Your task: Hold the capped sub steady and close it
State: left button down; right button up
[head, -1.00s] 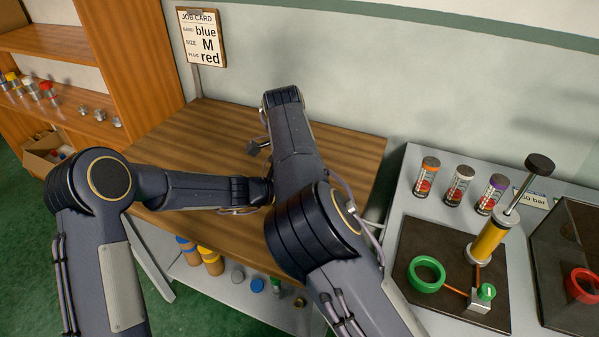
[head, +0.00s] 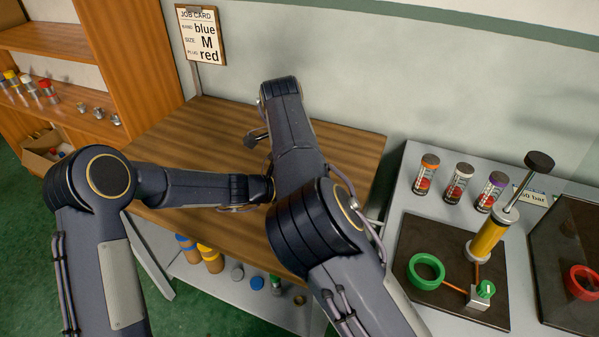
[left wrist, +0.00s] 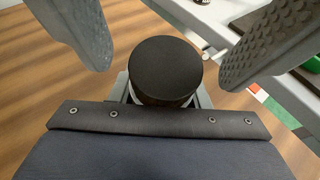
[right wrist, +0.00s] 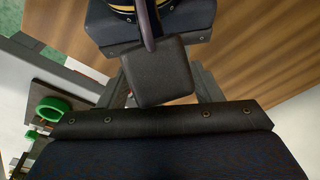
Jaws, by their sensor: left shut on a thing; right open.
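A round black cap (left wrist: 165,66), seen end-on in the left wrist view, tops a sub whose pale body barely shows beneath it. My left gripper (left wrist: 165,102) is shut on the sub; its grey fingers show only as slivers on both sides below the cap. My right gripper's two textured fingers reach in from the top of that view, spread apart on either side of the cap, with visible gaps. In the right wrist view a dark block in front hides the cap and the sub. In the head view my crossed arms hide both grippers.
The wooden bench top (head: 180,140) is clear around my arms. A job card (head: 201,35) reads blue, M, red. At right, a grey table holds several labelled cylinders (head: 459,183), a yellow pump (head: 488,238) and a green ring (head: 426,270). A shelf (head: 45,40) stands at left.

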jog(key=shift+s+a+r, duration=0.1)
jog(key=shift+a+r, duration=0.05)
jog(key=shift+r, duration=0.65)
jog(key=shift+s+a+r, duration=0.1)
jog(key=shift+r, duration=0.65)
jog(key=shift+s+a+r, duration=0.1)
jog(key=shift+a+r, duration=0.05)
jog(key=shift+r, duration=0.7)
jog(key=shift+a+r, duration=0.15)
jog(key=shift+r, duration=0.7)
jog(key=shift+c, duration=0.5)
jog(key=shift+f, duration=0.1)
jog(key=shift+w+d+f, duration=0.1)
jog(key=shift+d+f, duration=0.1)
jog(key=shift+f, duration=1.1)
jog(key=shift+w+d+f, duration=0.15)
jog(key=shift+d+f, duration=0.05)
jog(key=shift+f, duration=1.1)
jog(key=shift+w+d+f, duration=0.1)
jog(key=shift+d+f, duration=0.1)
jog(key=shift+f, duration=1.1)
jog(key=shift+c, duration=0.3)
